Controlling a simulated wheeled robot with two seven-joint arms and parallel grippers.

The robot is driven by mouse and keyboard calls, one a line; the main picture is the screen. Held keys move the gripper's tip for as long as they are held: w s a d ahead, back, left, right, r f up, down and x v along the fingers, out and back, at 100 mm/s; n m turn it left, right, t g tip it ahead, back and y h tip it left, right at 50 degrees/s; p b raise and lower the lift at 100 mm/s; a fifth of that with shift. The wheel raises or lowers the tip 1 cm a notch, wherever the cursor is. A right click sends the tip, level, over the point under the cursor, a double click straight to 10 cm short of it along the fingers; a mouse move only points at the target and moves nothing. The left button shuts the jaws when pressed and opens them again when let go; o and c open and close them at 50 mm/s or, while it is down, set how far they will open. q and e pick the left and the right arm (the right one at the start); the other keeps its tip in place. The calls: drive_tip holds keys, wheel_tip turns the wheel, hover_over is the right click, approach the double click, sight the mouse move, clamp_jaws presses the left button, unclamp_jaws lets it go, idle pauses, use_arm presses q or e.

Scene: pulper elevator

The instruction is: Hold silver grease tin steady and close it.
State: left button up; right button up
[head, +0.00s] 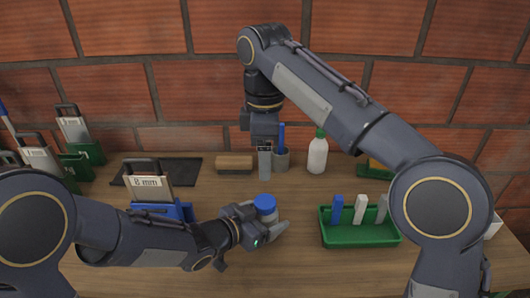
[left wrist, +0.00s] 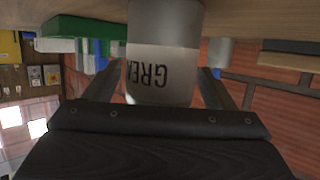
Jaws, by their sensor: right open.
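The silver grease tin (head: 267,217) stands upright on the bench with a blue lid (head: 265,201) on top; I cannot tell whether the lid is fully seated. In the left wrist view, the tin (left wrist: 163,70) appears upside down with dark lettering, between my left gripper's fingers (left wrist: 163,88). My left gripper (head: 265,230) lies low from the left and is shut around the tin's side. My right gripper (head: 265,163) points down, open and empty, above and behind the tin.
A green tray (head: 360,236) with blue, white and grey pieces sits to the right. A blue holder (head: 180,211) is at left. Bare bench lies around the tin.

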use_arm(q)
drive_tip(key=v, duration=0.6)
drive_tip(key=shift+s+a+r, duration=0.1)
drive_tip(key=shift+a+r, duration=0.05)
drive_tip(key=shift+a, duration=0.1)
drive_tip(key=shift+s+a+r+p, duration=0.15)
drive_tip(key=shift+s+a+p, duration=0.2)
drive_tip(key=shift+s, duration=0.15)
